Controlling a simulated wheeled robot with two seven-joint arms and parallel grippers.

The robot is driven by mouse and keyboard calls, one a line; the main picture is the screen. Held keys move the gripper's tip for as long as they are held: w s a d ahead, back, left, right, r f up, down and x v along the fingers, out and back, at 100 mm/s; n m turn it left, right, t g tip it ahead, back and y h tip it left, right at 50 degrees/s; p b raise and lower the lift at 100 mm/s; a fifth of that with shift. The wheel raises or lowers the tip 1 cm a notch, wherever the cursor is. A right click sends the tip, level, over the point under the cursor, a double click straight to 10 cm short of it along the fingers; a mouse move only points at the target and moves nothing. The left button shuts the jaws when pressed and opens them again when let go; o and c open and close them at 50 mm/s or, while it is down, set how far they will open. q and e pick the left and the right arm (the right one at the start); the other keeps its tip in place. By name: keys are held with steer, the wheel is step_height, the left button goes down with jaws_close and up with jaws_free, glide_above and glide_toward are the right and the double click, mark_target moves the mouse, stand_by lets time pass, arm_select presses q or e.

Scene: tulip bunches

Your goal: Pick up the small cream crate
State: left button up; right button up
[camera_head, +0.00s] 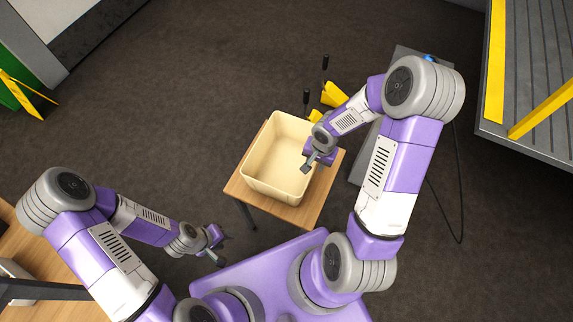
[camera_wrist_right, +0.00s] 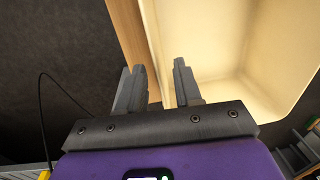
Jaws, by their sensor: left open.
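The small cream crate (camera_head: 270,188) is open-topped and looks empty. It stands upright on a small wooden table. My right gripper (camera_head: 309,165) is at the crate's right wall. In the right wrist view the crate (camera_wrist_right: 225,35) fills the upper right. There the two fingers of my right gripper (camera_wrist_right: 158,85) are apart, with a strip of the crate's wall edge showing between them; I cannot tell whether they touch it. My left gripper (camera_head: 220,258) is open and empty, low and to the left of the table, apart from the crate.
The small wooden table (camera_head: 318,195) has a bare strip along its right side. Yellow items with black handles (camera_head: 331,94) are behind it. A grey platform with yellow edging (camera_head: 495,60) stands at the upper right. Dark floor (camera_head: 170,110) is clear to the left.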

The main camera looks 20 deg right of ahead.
step_height(320, 180, down, 4)
steer(key=shift+r+b, duration=0.25)
steer(key=shift+b, duration=0.25)
jaws_close()
steer(key=shift+r, duration=0.1)
stand_by(1.0)
